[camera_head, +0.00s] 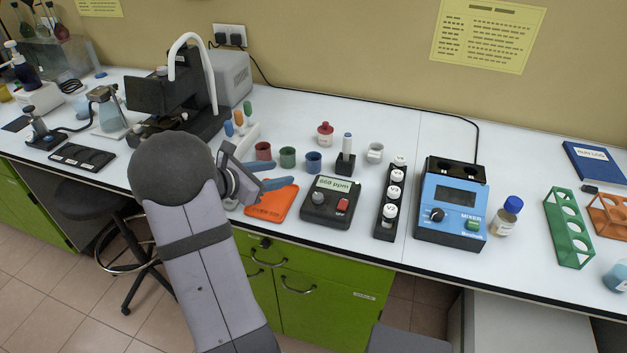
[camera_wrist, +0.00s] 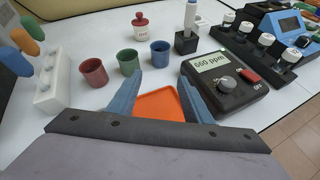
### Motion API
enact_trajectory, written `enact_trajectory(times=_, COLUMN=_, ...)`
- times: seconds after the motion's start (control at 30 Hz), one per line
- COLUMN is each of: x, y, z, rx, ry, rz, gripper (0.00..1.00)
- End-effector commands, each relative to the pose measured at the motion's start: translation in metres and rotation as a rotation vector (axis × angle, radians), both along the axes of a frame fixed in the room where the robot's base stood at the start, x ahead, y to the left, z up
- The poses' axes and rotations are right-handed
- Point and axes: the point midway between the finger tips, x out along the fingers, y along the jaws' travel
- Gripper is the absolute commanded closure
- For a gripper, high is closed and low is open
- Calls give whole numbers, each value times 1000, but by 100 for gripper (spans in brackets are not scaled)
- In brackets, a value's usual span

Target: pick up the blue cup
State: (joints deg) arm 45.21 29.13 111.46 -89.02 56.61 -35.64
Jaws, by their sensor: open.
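The blue cup (camera_head: 313,162) stands upright on the white bench, at the right end of a row with a green cup (camera_head: 288,157) and a red cup (camera_head: 263,151). It also shows in the wrist view (camera_wrist: 160,54), beyond my gripper's fingers. My gripper (camera_head: 280,173) is open and empty, with two blue fingers. In the wrist view my gripper (camera_wrist: 160,88) spans an orange mat (camera_wrist: 160,104) lying on the bench. The blue cup is apart from the fingers, farther back on the bench.
A ppm meter (camera_head: 331,202) sits right of my gripper, with a black stand (camera_head: 346,163) holding a pen-like probe behind it. A rack of vials (camera_head: 391,200) and a blue mixer (camera_head: 452,205) stand farther right.

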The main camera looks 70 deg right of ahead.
Motion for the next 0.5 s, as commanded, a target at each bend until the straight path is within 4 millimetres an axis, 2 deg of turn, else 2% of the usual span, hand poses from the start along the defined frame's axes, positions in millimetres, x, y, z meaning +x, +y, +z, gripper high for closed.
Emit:
enact_trajectory(times=0.03, x=-8, y=-17, z=-10, rx=-20, ry=50, rz=13, gripper=55)
enact_trajectory(times=0.1, x=-14, y=-34, z=-10, rx=-45, ry=109, rz=35, gripper=55)
enact_trajectory(times=0.2, x=-20, y=-50, z=-8, rx=-68, ry=166, rz=56, gripper=55)
enact_trajectory(times=0.5, x=-24, y=-62, z=-6, rx=-80, ry=198, rz=69, gripper=55)
